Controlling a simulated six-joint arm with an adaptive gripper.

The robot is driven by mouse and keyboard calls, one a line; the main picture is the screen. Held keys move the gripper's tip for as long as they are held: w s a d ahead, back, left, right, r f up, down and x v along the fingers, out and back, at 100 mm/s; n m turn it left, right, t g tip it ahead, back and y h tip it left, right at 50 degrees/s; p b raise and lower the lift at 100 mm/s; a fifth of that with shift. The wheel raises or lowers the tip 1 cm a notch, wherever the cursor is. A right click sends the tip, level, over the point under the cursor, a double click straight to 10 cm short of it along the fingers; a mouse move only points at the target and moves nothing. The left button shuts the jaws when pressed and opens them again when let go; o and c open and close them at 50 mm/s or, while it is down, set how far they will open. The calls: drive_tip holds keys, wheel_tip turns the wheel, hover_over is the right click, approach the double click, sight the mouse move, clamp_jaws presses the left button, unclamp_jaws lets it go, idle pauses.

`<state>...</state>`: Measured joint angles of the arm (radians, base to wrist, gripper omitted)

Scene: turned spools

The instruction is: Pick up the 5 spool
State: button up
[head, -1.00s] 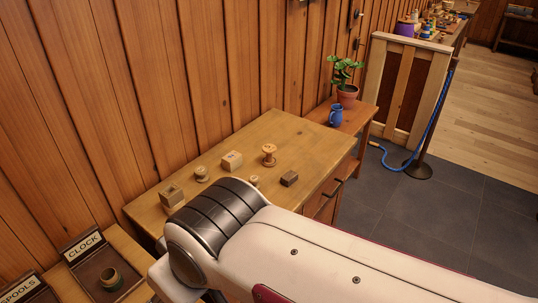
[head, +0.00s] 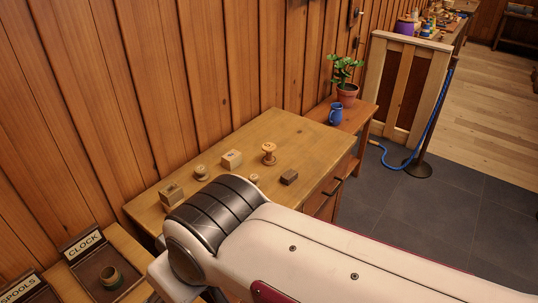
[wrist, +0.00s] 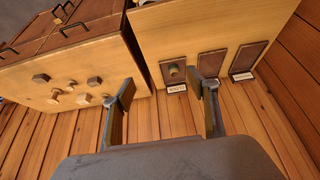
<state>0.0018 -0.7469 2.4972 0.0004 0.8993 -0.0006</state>
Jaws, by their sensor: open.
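The taller spool also shows small in the wrist view (wrist: 55,96). My gripper (wrist: 162,86) is open and empty in the wrist view, well apart from the spools. It is hidden in the head view.
Wooden blocks (head: 231,160) (head: 171,195) and a dark block (head: 289,177) share the table. A blue mug (head: 336,114) and potted plant (head: 347,92) stand beyond. The plank wall runs behind.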

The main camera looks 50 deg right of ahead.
sight(271, 148)
drive_tip(key=w+d+r+m+h, duration=0.1)
drive_tip(key=w+d+r+m, duration=0.1)
drive_tip(key=w+d, duration=0.8)
drive_tip(key=w+d+r+m+h, duration=0.1)
drive_tip(key=w+d+m, duration=0.1)
drive_tip(key=w+d, duration=0.8)
drive_tip(key=w+d+f+m+h, duration=0.1)
drive_tip(key=w+d+f, duration=0.25)
drive_tip(key=d, duration=0.35)
drive_tip(key=w+d+f+m, duration=0.1)
drive_tip(key=w+d+f, duration=0.1)
drive_tip(key=w+d, duration=0.4)
drive_tip(key=s+d+f+m, duration=0.1)
drive_tip(key=d+f, duration=0.4)
drive_tip(key=d, duration=0.4)
drive_tip(key=s+d+f+m+h, duration=0.1)
drive_tip(key=d+f, duration=0.4)
drive_tip(key=d, duration=0.4)
drive_tip(key=s+d+f+m+g, duration=0.1)
drive_tip(key=s+d+f, duration=0.1)
drive_tip(key=d+f, duration=0.3)
drive_tip(key=shift+d+f+h, duration=0.15)
drive_tip(key=shift+d, duration=0.85)
drive_tip(key=shift+d+f+h, duration=0.15)
drive_tip(key=shift+d, duration=0.85)
drive_tip(key=shift+x, duration=1.3)
